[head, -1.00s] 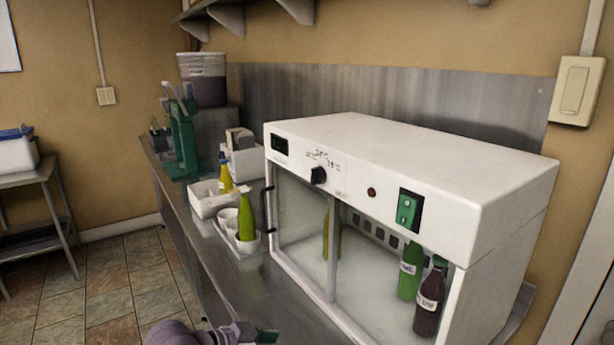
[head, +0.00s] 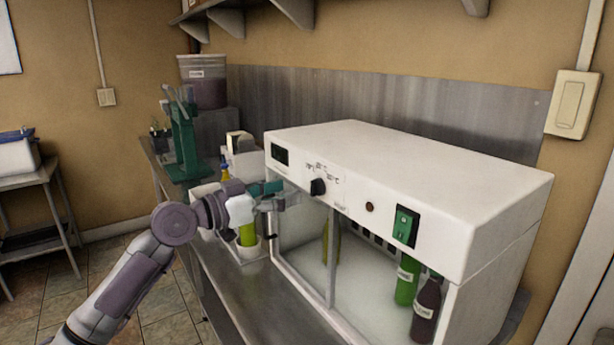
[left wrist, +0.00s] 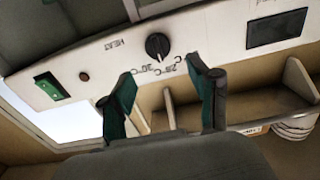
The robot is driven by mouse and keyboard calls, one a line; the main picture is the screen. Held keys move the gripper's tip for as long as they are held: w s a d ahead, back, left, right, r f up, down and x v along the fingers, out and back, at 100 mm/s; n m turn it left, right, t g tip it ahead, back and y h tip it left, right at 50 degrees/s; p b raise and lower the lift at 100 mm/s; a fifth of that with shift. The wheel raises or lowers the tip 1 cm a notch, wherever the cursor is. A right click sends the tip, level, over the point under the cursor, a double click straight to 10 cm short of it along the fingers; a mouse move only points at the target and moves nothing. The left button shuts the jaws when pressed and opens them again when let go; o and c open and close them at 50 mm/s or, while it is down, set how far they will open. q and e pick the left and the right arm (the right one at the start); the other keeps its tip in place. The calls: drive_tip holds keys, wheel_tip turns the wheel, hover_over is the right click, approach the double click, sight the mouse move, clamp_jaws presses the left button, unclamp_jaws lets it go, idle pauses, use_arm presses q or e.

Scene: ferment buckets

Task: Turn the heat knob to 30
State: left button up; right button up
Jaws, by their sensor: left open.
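The black heat knob (head: 318,187) is on the front panel of the white cabinet (head: 415,170), with temperature marks around it. In the left wrist view, which shows the panel upside down, the knob (left wrist: 157,46) lies ahead of my left gripper, between the lines of its fingers. I cannot tell for sure which mark the knob points at. My left gripper (head: 285,193) is open and empty, just left of the knob in the head view; its teal fingers (left wrist: 160,72) look apart from it. My right gripper is not in view.
A green switch (head: 405,226) and a red lamp (head: 369,207) share the panel. Bottles (head: 426,310) stand inside the cabinet. A yellow-green bottle (head: 247,236) stands below my left gripper, close to my arm. The counter front (head: 262,305) is bare.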

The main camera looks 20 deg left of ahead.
sight(311, 186)
use_arm(q)
drive_tip(key=p+x, duration=0.1)
drive_tip(key=x, duration=0.3)
drive_tip(key=shift+w+d+r, duration=0.1)
drive_tip(key=shift+w+d, duration=0.15)
drive_tip(key=shift+w+d+p, duration=0.4)
drive_tip(key=shift+w, duration=0.15)
drive_tip(key=shift+c, duration=0.3)
drive_tip(key=c, duration=1.1)
